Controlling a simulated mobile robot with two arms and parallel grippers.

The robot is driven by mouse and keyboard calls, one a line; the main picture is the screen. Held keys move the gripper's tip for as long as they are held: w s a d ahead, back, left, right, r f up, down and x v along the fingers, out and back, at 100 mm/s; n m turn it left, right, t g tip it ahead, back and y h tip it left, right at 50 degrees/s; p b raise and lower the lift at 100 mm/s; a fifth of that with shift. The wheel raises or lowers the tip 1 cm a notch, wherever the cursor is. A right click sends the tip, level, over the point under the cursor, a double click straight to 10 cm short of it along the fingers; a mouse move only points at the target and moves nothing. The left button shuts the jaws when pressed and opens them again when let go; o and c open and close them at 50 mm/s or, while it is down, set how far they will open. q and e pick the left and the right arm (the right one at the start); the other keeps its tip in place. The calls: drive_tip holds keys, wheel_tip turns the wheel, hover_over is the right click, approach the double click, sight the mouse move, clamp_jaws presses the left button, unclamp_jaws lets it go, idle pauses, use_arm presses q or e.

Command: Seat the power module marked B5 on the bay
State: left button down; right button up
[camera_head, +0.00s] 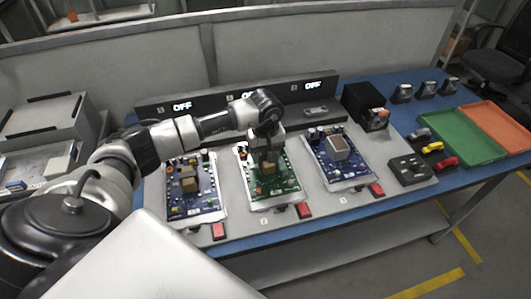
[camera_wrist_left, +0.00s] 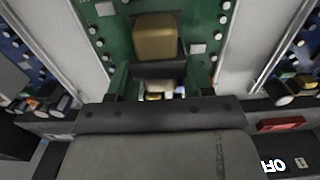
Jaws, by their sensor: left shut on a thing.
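In the head view my left gripper (camera_head: 267,150) points down over the green circuit board (camera_head: 286,184) on the middle bay. It is shut on a tan block (camera_head: 269,168), low over or touching the board. In the left wrist view the tan block (camera_wrist_left: 155,38) shows with a dark part around its base, just beyond my left gripper (camera_wrist_left: 160,85). Its contact with the board is hidden. I cannot read a B5 mark on it. My right gripper is not in view.
Blue boards stand left (camera_head: 196,205) and right (camera_head: 322,160) of the green one. The rear panel (camera_head: 220,100) shows OFF displays. Red switches line the front. A black box (camera_head: 364,100), green tray (camera_head: 462,140) and orange tray (camera_head: 497,124) are to the right.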

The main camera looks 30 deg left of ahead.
use_arm(q)
drive_tip(key=shift+r, duration=0.15)
drive_tip(key=shift+c, duration=1.8)
unclamp_jaws()
drive_tip(key=shift+f, duration=0.2)
drive_tip(key=shift+c, duration=0.3)
drive_tip(key=c, duration=0.3)
drive_tip(key=shift+r, duration=0.15)
drive_tip(key=shift+r+p, duration=1.85)
drive_tip(key=shift+r, duration=1.6)
